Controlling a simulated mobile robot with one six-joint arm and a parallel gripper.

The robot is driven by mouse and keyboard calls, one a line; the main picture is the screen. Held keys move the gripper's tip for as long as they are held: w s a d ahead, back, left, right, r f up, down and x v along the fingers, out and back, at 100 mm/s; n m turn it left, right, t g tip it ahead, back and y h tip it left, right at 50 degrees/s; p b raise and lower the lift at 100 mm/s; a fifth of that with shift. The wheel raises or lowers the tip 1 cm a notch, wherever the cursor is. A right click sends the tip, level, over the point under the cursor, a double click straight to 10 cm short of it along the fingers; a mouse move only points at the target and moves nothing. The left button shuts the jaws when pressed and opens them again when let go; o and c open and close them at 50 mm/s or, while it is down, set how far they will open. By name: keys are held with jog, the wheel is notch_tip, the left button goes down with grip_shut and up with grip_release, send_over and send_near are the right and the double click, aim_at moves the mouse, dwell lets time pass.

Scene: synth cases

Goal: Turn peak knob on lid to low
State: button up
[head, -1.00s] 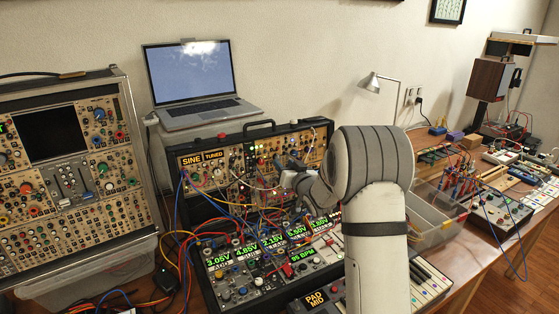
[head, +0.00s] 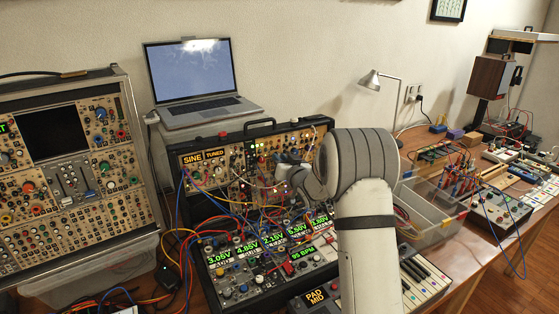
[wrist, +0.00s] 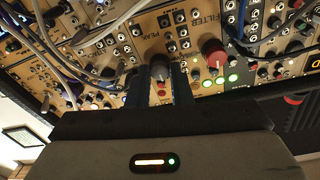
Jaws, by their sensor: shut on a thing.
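The peak knob (wrist: 160,66) is a dark grey knob on a tan module panel, just below a "PEAK" label in the wrist view. My gripper (wrist: 165,82) has its two bluish fingers on either side of this knob and is shut on it. In the head view my gripper (head: 284,158) is at the upright lid (head: 232,178) of the synth case, and the arm and cables hide the knob there. The knob's exact pointer setting is too small to read.
A red-topped knob (wrist: 212,50) on the "FILTER" module is just right of the held knob. Patch cables (head: 235,205) hang across the lid and the lower panel. A laptop (head: 195,85) stands behind, and a clear plastic bin (head: 428,215) is to the right.

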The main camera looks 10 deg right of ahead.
grip_shut()
jog(key=shift+d+f+n+g+y+b, duration=0.1)
jog(key=shift+n+g+y+b, duration=0.25)
jog(key=shift+n+b, duration=2.65)
jog(key=shift+a+n+g+y+b, duration=0.15)
jog(key=shift+n+y+b, duration=0.3)
jog(key=shift+n+b, duration=2.6)
jog(key=shift+d+f+n+g+y+b, duration=0.15)
jog(key=shift+n+g+y+b, duration=0.2)
jog(key=shift+n+b, duration=2.65)
jog(key=shift+r+n+p, duration=0.1)
jog(key=shift+n+p, duration=0.65)
jog(key=shift+n, duration=0.2)
jog(key=o, duration=0.8)
grip_release()
jog(key=shift+r, duration=0.1)
jog(key=shift+c, duration=0.2)
